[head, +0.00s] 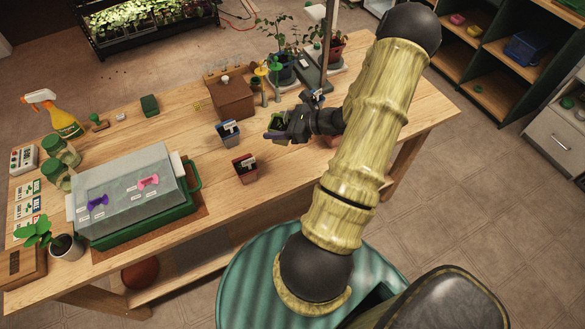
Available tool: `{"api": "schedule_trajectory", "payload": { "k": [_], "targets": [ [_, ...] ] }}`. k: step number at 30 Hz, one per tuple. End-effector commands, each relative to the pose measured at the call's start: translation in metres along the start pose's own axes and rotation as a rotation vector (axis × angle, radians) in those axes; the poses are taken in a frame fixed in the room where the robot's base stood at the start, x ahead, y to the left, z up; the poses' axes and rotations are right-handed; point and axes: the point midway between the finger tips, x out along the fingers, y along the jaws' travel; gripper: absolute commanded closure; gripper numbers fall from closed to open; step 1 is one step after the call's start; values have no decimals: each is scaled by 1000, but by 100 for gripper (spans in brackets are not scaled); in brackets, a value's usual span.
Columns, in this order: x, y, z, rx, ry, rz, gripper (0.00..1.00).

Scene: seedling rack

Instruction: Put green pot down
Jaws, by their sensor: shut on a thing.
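My gripper (280,131) is over the middle of the wooden table, shut on the small green pot (281,142). The pot is largely hidden by the fingers, with a bit of green showing between and below them. It looks upright. I cannot tell whether its base touches the table. A small blue pot (229,137) with a white label stands just left of my gripper. A small red pot (246,175) with a label stands nearer the front edge.
A covered propagator (127,190) fills the left front. Potted plants (284,70) stand at the back right. Bare tabletop (175,135) lies left of the blue pot.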

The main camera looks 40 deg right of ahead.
Motion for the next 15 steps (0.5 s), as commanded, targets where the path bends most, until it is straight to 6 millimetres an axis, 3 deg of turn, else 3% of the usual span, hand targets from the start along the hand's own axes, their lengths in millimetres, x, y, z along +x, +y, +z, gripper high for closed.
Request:
{"api": "schedule_trajectory", "payload": {
  "k": [1, 3, 15],
  "targets": [
    [-7, -6, -13, 4, 3, -20, 66],
    [-16, -11, -17, 12, 6, -34, 66],
    [-24, -14, -17, 22, 8, -44, 66]
  ]
}}
